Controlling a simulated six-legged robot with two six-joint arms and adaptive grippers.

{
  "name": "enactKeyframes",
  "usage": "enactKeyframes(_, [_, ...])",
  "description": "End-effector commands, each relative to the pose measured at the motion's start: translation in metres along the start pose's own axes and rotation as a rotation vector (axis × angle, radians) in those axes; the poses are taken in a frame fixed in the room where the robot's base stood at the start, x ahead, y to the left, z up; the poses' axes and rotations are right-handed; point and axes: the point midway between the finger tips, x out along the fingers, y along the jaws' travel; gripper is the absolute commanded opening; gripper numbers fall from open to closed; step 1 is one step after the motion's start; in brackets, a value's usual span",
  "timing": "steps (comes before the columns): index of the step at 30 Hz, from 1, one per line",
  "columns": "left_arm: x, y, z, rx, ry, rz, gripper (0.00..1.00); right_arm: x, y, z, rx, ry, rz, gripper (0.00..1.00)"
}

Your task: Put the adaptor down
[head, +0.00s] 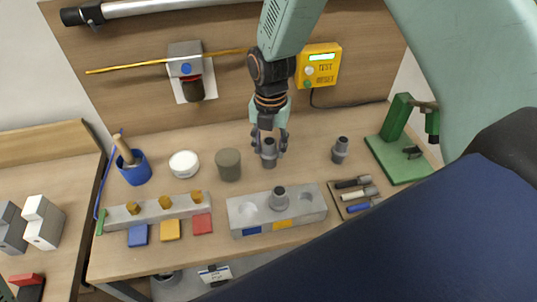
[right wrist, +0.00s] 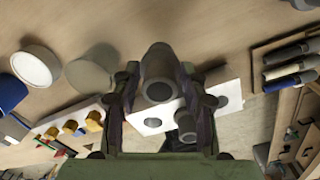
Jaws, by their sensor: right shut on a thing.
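My right gripper (head: 268,140) is shut on a grey stepped adaptor (head: 269,158) and holds it upright over the bench, behind the grey block. I cannot tell whether its base touches the bench top. In the right wrist view the same adaptor (right wrist: 158,78) sits between the fingers (right wrist: 160,95). A similar grey adaptor (head: 340,150) stands on the bench to the right. Another adaptor (head: 279,197) stands in the middle of the grey block (head: 241,226), between two round recesses. My left gripper is not in view.
A grey-brown cylinder (head: 228,165), a white round tub (head: 184,163) and a blue cup (head: 134,168) stand to the left. A tool tray (head: 338,201) and a green stand (head: 396,160) are to the right. A yellow test box (head: 318,65) hangs behind. Bare bench lies between gripper and right-hand adaptor.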

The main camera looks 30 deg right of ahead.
Motion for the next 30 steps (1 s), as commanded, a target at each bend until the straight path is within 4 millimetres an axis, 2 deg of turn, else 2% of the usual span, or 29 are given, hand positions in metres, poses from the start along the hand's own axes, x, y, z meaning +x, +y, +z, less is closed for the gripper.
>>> enactKeyframes(9, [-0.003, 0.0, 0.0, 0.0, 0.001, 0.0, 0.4, 0.037, 0.001, 0.002, -0.001, -0.001, 0.0, 0.12])
enactKeyframes(22, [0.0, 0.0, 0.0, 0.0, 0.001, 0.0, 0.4, 0.043, 0.002, 0.003, 0.0, -0.001, 0.001, 0.12])
enactKeyframes(23, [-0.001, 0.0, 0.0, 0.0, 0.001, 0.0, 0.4, 0.043, 0.002, 0.003, 0.0, -0.001, 0.001, 0.45])
enactKeyframes(30, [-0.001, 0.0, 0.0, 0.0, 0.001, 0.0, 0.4, 0.042, 0.002, 0.003, 0.0, -0.001, 0.001, 0.65])
